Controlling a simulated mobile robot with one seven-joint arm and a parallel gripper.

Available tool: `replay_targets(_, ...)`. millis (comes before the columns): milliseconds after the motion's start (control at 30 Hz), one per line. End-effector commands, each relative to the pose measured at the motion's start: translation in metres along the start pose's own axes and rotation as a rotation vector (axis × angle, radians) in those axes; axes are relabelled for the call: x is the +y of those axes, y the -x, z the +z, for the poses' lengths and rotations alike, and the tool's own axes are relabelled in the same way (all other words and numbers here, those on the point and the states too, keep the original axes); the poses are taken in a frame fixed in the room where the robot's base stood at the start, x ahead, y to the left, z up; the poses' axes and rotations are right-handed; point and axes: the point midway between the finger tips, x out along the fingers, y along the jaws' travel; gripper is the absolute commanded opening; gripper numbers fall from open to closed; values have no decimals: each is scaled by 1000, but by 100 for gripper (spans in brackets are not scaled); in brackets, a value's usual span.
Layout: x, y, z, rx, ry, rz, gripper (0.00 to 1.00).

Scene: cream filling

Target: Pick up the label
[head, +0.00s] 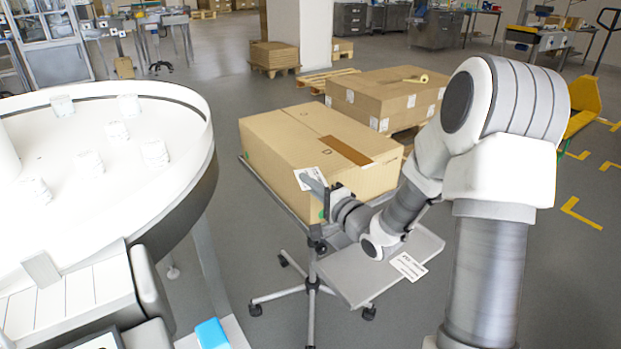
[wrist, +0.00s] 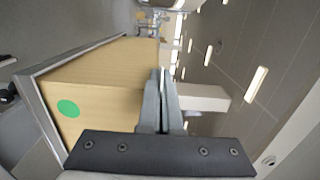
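One white label (head: 309,174) shows at my fingertips in front of the large carton (head: 375,183). My gripper (head: 316,187) looks shut on this label, which in the wrist view is at most a thin pale edge between the close-set fingers (wrist: 160,92). A second white label (head: 409,266) with dark print lies near the right edge of the grey shelf (head: 355,280), below my forearm. The carton also shows in the wrist view (wrist: 100,75), left of the fingers, with a green dot (wrist: 68,108) on its side. I cannot tell whether the held label touches the carton.
The carton rests on a wheeled stand (head: 312,265). A round white table (head: 85,205) with several small white containers stands on the left. More cartons (head: 385,90) on pallets stand behind. A white pillar (head: 313,30) rises at the back. Grey floor is open on the right.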

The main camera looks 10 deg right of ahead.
Motion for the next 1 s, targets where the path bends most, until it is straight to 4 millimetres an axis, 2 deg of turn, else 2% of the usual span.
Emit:
replay_targets(367,-5,0,0,0,1,-1,0)
replay_targets(533,-24,0,0,0,1,-2,0)
replay_targets(667,-48,0,0,1,3,-3,0)
replay_targets(1000,-92,62,-49,6,2,0,0)
